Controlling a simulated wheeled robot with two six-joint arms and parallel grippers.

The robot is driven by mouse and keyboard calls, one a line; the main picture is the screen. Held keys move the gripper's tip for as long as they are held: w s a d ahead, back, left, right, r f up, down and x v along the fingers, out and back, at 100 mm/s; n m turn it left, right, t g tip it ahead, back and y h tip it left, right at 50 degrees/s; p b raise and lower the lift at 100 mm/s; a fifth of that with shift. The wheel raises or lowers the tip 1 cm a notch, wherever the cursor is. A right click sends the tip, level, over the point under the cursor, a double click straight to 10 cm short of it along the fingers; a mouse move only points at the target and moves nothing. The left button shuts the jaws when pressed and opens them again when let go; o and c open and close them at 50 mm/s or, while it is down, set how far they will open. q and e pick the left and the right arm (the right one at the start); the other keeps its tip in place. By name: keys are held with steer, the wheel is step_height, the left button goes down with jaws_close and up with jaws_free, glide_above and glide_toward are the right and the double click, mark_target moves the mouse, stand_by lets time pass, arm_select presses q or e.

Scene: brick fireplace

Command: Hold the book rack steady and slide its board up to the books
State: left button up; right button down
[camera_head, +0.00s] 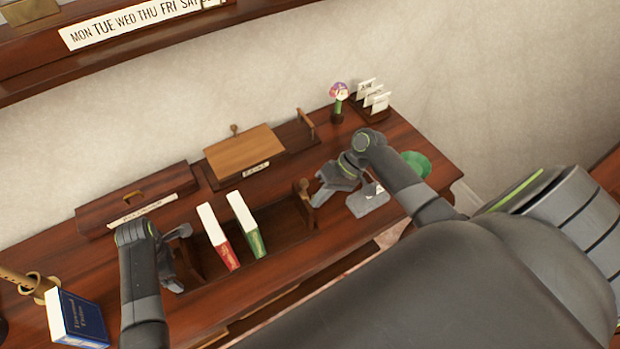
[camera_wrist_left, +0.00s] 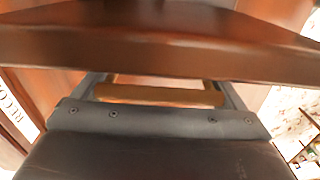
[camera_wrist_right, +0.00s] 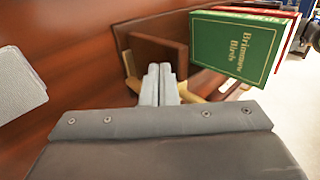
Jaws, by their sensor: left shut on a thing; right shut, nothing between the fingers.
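The dark wooden book rack (camera_head: 286,228) stands on the desk. A red book (camera_head: 219,238) and a green book (camera_head: 246,225) lean in it. My left gripper (camera_head: 178,262) is shut on the rack's left end, whose wood (camera_wrist_left: 160,45) fills the top of the left wrist view. The rack's board (camera_head: 303,192) stands at the right, with a gap between it and the green book. My right gripper (camera_head: 322,190) is shut and empty beside the board's outer side. In the right wrist view its closed fingertips (camera_wrist_right: 160,84) are close to the board (camera_wrist_right: 152,50); contact is unclear.
A blue book (camera_head: 76,318) stands at the desk's left. Two wooden boxes (camera_head: 140,195) (camera_head: 245,152) sit along the wall. A flower figure (camera_head: 339,100) and card holder (camera_head: 372,103) stand at the back right. A grey block (camera_head: 367,203) and green object (camera_head: 416,164) lie near my right arm.

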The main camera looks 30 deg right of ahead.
mark_target(305, 205)
steer(key=shift+a, duration=0.1)
stand_by(0.5)
steer(key=shift+w+a, duration=0.15)
steer(key=shift+a, duration=2)
steer(key=shift+w+a, duration=0.15)
steer(key=shift+a, duration=1.7)
steer(key=shift+w+a+r, duration=0.1)
steer(key=shift+w+a, duration=0.1)
steer(key=shift+a, duration=1.95)
steer(key=shift+w+a, duration=0.1)
steer(key=shift+a, duration=1.9)
